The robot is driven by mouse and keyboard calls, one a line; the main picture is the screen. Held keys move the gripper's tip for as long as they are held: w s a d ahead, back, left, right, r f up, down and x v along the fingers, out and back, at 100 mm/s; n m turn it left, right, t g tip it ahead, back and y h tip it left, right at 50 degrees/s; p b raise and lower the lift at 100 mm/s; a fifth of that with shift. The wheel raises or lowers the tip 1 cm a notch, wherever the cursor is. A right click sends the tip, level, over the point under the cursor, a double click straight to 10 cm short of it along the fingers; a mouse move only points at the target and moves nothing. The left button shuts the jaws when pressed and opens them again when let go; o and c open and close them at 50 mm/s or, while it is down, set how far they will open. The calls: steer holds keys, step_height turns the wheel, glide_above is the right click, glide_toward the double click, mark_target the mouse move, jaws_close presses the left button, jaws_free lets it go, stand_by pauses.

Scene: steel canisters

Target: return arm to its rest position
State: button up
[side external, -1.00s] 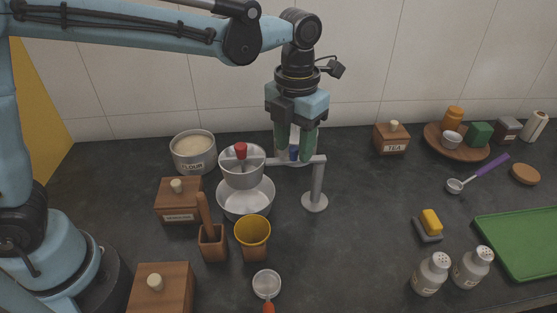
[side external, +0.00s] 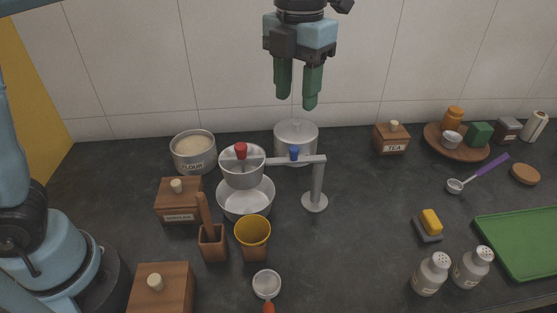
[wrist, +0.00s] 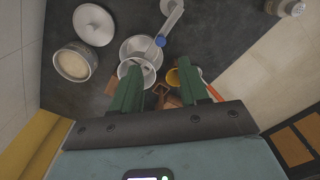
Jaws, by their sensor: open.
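My gripper (side external: 297,98) hangs in the air, fingers pointing down, above the lidded steel canister (side external: 296,139) at the back of the counter. Its green fingers are apart with nothing between them. In the wrist view, the gripper (wrist: 163,84) shows from above with the counter below. The flour canister (side external: 194,154) stands open to the left, filled with pale flour. The lidded canister also shows in the wrist view (wrist: 94,25), its lid on.
A steel stand (side external: 316,185) holds a pot (side external: 241,174) above a bowl (side external: 258,201). A yellow cup (side external: 252,232), a wooden box (side external: 178,205) and a tea box (side external: 391,140) stand around. Salt shakers (side external: 431,275) and a green board (side external: 520,240) are at the right.

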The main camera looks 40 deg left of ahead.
mark_target(294, 148)
step_height(294, 148, down, 11)
steer(key=shift+f, duration=0.15)
steer(key=d+n, duration=0.7)
steer(key=n, duration=1.1)
stand_by(0.4)
steer(key=shift+s, duration=0.1)
stand_by(0.6)
